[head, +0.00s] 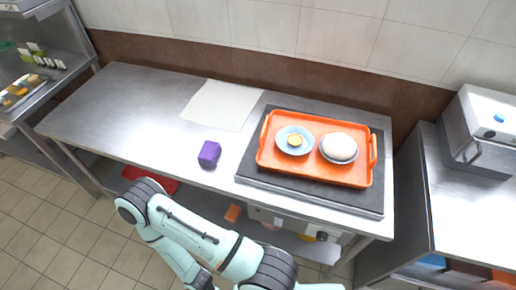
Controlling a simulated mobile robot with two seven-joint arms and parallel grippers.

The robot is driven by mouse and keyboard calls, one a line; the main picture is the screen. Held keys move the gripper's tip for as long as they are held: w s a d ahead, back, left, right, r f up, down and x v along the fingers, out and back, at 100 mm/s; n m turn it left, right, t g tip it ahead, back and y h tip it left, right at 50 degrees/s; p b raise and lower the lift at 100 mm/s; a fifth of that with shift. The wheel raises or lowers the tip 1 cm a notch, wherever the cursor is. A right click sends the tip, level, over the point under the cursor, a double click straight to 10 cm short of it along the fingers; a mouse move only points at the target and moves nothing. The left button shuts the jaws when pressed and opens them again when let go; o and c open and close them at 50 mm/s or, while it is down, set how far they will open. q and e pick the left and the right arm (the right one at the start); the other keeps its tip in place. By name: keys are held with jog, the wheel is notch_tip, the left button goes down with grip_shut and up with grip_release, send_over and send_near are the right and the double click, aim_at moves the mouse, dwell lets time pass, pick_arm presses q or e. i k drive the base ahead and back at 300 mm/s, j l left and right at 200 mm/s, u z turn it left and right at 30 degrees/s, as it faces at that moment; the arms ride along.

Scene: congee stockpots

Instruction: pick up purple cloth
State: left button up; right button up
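The only purple thing I see is a small block-like item (208,152), which could be the purple cloth folded up; I cannot tell its material. It sits near the front edge of the steel table (120,110), left of the dark slab. One of my arms is at the bottom of the head view, in front of the table and apart from the purple item. Neither gripper shows in the head view.
An orange tray (315,178) with two bowls (294,153) stands on a dark slab (248,174) on the right. A pale sheet (222,104) lies behind the purple item. The table's left part is clear. A white machine (490,118) stands far right.

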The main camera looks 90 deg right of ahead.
aim_at(209, 155)
jog(key=l+z, duration=0.15)
jog(key=z, duration=2.4)
jog(key=j+z, duration=0.2)
jog(key=z, duration=0.3)
jog(key=j+z, duration=0.2)
jog(key=z, duration=0.3)
jog(key=j+z, duration=0.25)
jog(key=j, duration=0.3)
jog(key=k+j+z, duration=0.25)
jog(key=j, duration=0.25)
jog(key=i+j, duration=0.05)
jog(key=i, duration=0.05)
